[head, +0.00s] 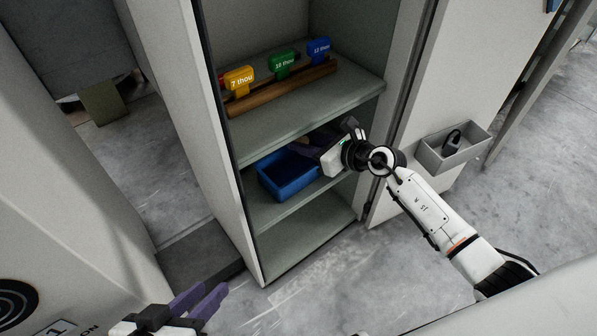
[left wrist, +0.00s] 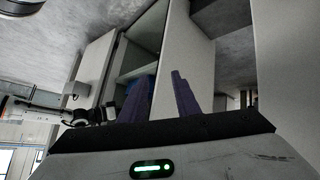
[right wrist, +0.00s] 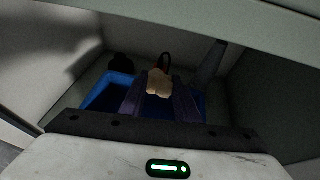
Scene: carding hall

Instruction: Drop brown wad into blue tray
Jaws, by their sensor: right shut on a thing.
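The blue tray (head: 287,188) sits on a middle shelf of the open cabinet. It also shows in the right wrist view (right wrist: 97,92), beneath and around my fingers. My right gripper (head: 312,150) reaches into the cabinet, above the right part of the tray. In the right wrist view it is shut on the light brown wad (right wrist: 158,83), held at the fingertips. I cannot make out the wad clearly in the head view. My left gripper (head: 205,298) is low at the front, outside the cabinet, with its purple fingers apart and empty.
The shelf above (head: 300,108) holds a wooden rack (head: 282,88) with yellow, green and blue tags. A dark round thing (right wrist: 121,64) stands behind the tray. The cabinet's side walls are close. A grey bin (head: 450,152) hangs on the door at right.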

